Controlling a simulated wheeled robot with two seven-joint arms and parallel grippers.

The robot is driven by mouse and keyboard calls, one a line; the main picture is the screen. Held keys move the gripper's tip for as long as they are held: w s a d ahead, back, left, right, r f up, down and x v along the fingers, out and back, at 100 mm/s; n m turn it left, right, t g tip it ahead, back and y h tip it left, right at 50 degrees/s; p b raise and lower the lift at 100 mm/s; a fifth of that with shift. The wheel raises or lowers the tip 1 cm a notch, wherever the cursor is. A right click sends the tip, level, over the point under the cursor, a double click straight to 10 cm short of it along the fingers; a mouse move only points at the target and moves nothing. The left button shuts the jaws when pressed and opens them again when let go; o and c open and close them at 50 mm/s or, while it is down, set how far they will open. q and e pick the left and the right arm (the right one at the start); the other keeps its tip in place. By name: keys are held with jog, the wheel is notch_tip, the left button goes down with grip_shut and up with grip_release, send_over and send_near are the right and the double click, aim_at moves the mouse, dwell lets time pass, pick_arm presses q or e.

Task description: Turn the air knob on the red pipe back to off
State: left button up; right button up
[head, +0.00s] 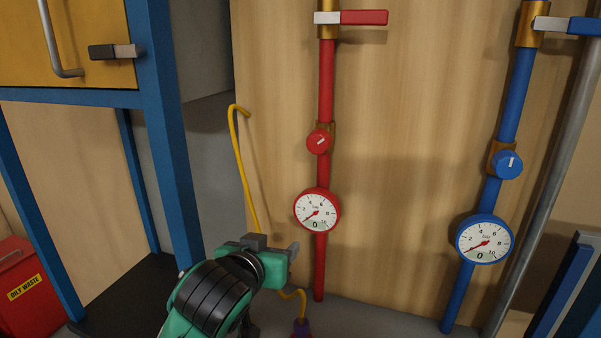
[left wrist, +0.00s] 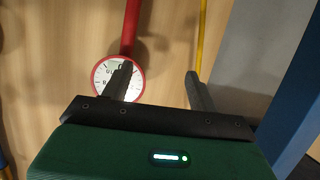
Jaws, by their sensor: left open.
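The red pipe (head: 326,90) runs down the wooden wall. It bears a round red air knob (head: 319,142) whose white mark is tilted toward the upper right. Below the knob is a red-rimmed gauge (head: 317,211) with a red needle and a display that seems to read 0. My left gripper (head: 273,247) is low and left of the gauge, below the knob. In the left wrist view, the left gripper (left wrist: 160,82) has its fingers apart with nothing between them. One finger overlaps the gauge (left wrist: 103,78) there; the knob is not visible in that view. My right gripper is not in view.
A red-handled valve (head: 363,17) tops the red pipe. A blue pipe (head: 516,90) with its own knob (head: 508,164) and gauge (head: 484,240) is at right. A yellow hose (head: 243,165) hangs left of the red pipe. A blue frame post (head: 172,150) stands further left.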

aim_at(316, 145)
pick_arm(q)
jog(key=s+d+r+m+t+h, duration=0.1)
jog(key=d+r+t, duration=0.15)
jog(key=r, duration=0.65)
jog(key=s+d+r+t+h, duration=0.1)
jog(key=d+r, duration=0.2)
jog(key=r, duration=0.5)
jog(key=x, duration=0.9)
jog(key=shift+a+r, duration=0.2)
jog(key=shift+c, duration=0.4)
